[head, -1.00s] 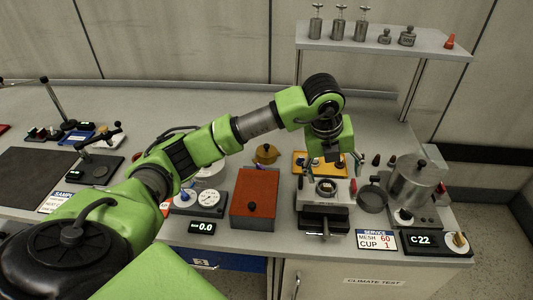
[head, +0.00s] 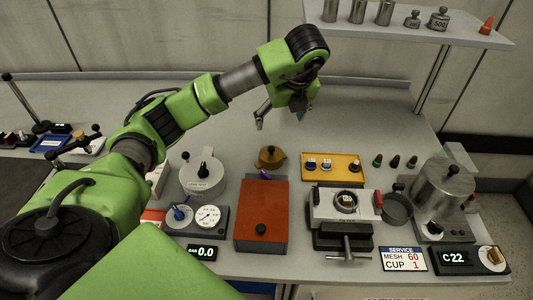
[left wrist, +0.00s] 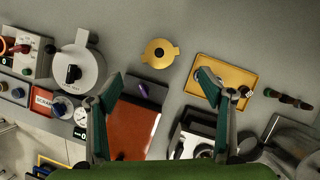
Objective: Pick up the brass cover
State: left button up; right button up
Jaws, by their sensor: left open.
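The brass cover (head: 271,157) is a round, golden lid with a dark knob, lying on the grey bench behind the red-brown box. It also shows in the left wrist view (left wrist: 159,53), with small tabs at its rim, ahead of and between my fingertips. My left gripper (head: 281,112) is open and empty in the air above the bench, apart from the cover. Its two spread fingers also show in the left wrist view (left wrist: 160,82). My right gripper is not in view.
The red-brown box (head: 262,205) stands in front of the cover. A white lidded pot (head: 202,178) is to the left and a yellow tray (head: 333,178) with small parts to the right. A vise-like fixture (head: 342,210) stands further right. Bench behind the cover is clear.

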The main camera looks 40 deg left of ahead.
pick_arm(q)
jog(key=b, duration=0.4)
send_near(272, 150)
notch_tip(272, 150, up, 2)
jog(key=d, duration=0.1)
jog(key=x, duration=0.9)
jog(key=shift+s+a+f, duration=0.1)
jog(key=shift+f, duration=0.1)
jog(key=shift+a+f+p, duration=0.15)
jog(key=shift+f+p, duration=0.15)
jog(key=shift+f, duration=0.15)
jog(key=p+x, duration=0.1)
jog(key=x, duration=0.2)
jog(key=shift+a+f, duration=0.2)
jog(key=shift+f, duration=0.15)
jog(key=shift+w+a+f, duration=0.15)
jog(key=shift+w+f, duration=0.05)
jog(key=shift+f, duration=0.2)
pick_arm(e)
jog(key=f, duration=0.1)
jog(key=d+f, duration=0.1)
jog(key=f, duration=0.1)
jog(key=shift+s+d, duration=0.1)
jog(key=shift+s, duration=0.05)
pick_arm(q)
jog(key=shift+r, duration=0.1)
jog(key=c, duration=1.3)
